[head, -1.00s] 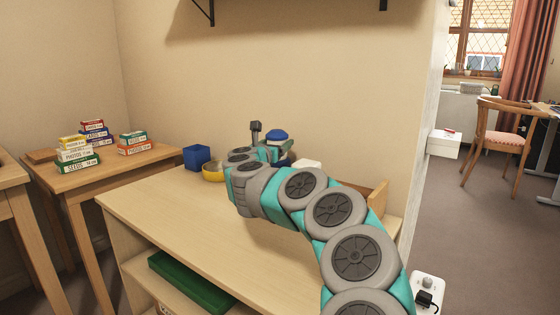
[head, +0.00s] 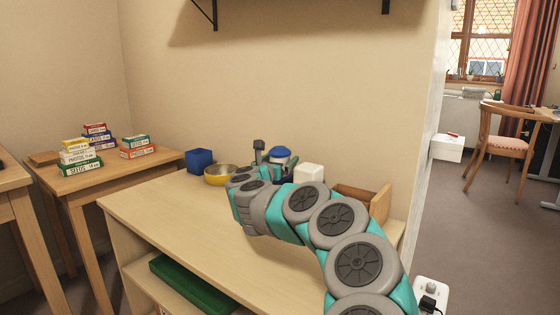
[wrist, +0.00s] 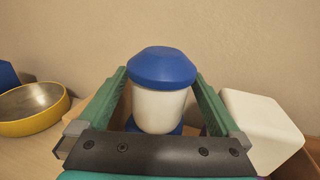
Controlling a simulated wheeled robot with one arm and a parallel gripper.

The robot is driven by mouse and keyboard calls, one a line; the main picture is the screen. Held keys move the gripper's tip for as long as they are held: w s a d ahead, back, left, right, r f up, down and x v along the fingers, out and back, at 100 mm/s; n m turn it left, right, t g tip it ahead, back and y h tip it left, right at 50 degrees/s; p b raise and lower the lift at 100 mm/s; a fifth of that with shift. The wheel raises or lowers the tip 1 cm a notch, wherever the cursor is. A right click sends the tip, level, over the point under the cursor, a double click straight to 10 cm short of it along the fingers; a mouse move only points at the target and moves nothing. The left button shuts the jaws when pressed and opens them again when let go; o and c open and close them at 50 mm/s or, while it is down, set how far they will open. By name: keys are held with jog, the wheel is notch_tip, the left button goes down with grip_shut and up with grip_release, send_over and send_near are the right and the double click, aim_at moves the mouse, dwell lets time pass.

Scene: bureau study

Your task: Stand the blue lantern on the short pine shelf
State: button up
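The blue lantern (wrist: 160,105) has a blue cap, a pale white body and a blue base. It is upright between the two green fingers of my gripper (wrist: 161,85). Narrow gaps show between the fingers and the lantern's body, so the gripper looks open around it. In the head view the lantern's cap (head: 280,152) shows beyond my wrist, at the back of the pale wood shelf unit (head: 175,215). My arm hides its lower part there, and I cannot see what its base touches.
A yellow bowl (head: 219,175) and a blue cube (head: 199,160) are left of the lantern. A white block (head: 309,173) and an open wooden box (head: 378,204) are right of it. Small boxes (head: 80,155) are stacked on the left side table. The unit's front top is clear.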

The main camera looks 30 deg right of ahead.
jog(key=shift+r, duration=0.2)
jog(key=shift+s+a+f, duration=0.15)
jog(key=shift+s+a, duration=0.05)
jog(key=shift+a, duration=0.1)
jog(key=v, duration=1.1)
jog(key=shift+s, duration=0.15)
jog(key=shift+a, duration=0.15)
